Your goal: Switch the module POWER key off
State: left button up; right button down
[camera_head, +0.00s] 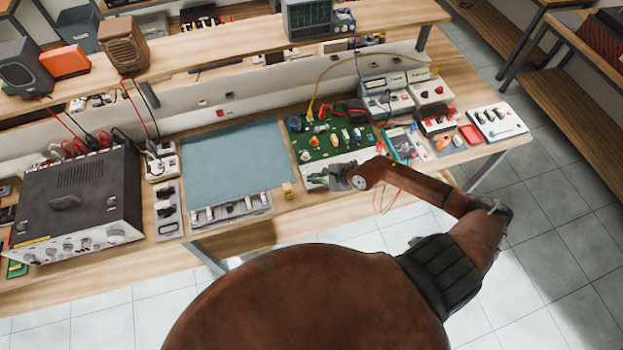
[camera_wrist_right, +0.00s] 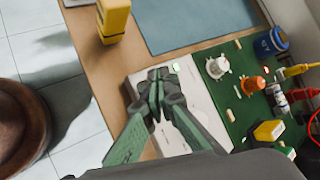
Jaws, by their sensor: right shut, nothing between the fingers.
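The module is a green board (camera_head: 347,152) with several knobs and parts, and a white strip (camera_wrist_right: 193,84) along its front edge. In the right wrist view the board (camera_wrist_right: 240,115) lies to the right, with white and orange knobs on it. The POWER key cannot be made out; the fingers cover part of the strip.
A yellow block (camera_head: 288,190) stands left of the strip and shows in the wrist view (camera_wrist_right: 114,20). A blue-grey mat (camera_head: 230,165) lies left of the board. A large metal amplifier (camera_head: 80,205) stands far left. Cables and small boxes (camera_head: 432,92) crowd the right.

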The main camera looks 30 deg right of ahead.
jog(key=shift+f, duration=0.1)
dwell(0.4)
jog(key=shift+f+b, duration=0.4)
jog(key=shift+r, duration=0.1)
jog(key=shift+r+p, duration=0.3)
jog(key=shift+p, duration=0.05)
jog(key=shift+r, duration=0.1)
notch_tip(320, 180, up, 6)
jog(key=p, duration=0.4)
jog(key=shift+p, duration=0.35)
